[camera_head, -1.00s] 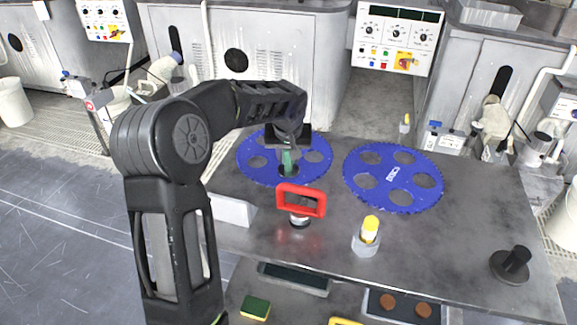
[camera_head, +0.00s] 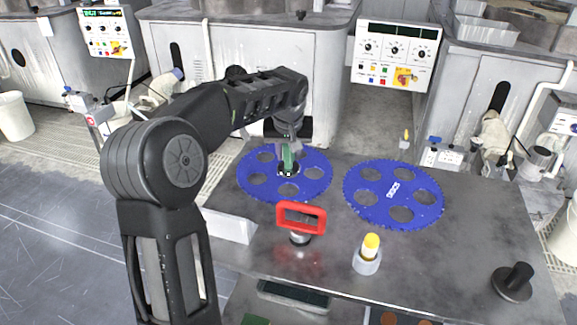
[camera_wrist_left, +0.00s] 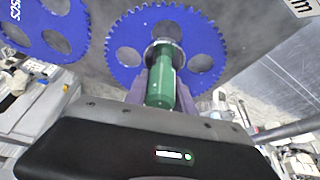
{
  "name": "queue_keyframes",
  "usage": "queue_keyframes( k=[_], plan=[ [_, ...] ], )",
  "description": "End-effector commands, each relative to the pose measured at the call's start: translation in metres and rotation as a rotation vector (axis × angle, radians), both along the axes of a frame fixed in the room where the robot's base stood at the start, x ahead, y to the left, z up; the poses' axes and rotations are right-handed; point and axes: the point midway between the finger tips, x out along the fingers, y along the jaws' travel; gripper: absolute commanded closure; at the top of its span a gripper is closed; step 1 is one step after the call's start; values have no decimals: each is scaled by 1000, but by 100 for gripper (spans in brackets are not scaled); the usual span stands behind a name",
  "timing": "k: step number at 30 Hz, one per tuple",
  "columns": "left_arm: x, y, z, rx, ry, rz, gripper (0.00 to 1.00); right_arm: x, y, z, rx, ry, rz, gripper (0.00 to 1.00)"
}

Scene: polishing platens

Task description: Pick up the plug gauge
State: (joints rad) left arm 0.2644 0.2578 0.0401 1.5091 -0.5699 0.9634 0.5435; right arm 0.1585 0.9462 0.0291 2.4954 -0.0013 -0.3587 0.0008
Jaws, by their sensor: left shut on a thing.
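The plug gauge, with its green handle (camera_head: 288,158), stands upright at the centre of the left blue toothed disc (camera_head: 313,186). My left gripper (camera_head: 287,150) comes down from above and is shut on the handle. In the left wrist view the green handle (camera_wrist_left: 161,86) sits between the fingers, and a metal collar (camera_wrist_left: 165,50) shows beyond it at the disc's middle. I cannot tell whether the gauge is clear of the disc. My right gripper is not in view.
A second blue disc (camera_head: 393,219) lies to the right on the grey table (camera_head: 460,235). In front are a red-handled tool (camera_head: 301,217), a yellow-topped piece in a grey holder (camera_head: 368,255) and a black knobbed piece (camera_head: 514,282). A white block (camera_head: 230,227) is at the left edge.

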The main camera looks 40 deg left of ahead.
Motion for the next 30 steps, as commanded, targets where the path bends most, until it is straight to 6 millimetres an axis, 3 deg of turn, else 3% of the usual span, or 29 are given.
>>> queue_keyframes(
  k=[3,7,30],
  plan=[
    [1,0,21,2,-6,-2,100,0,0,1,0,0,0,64],
    [1,0,33,1,-4,-1,100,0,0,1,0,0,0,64],
    [0,1,37,1,-2,1,100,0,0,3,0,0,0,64]
  ],
)
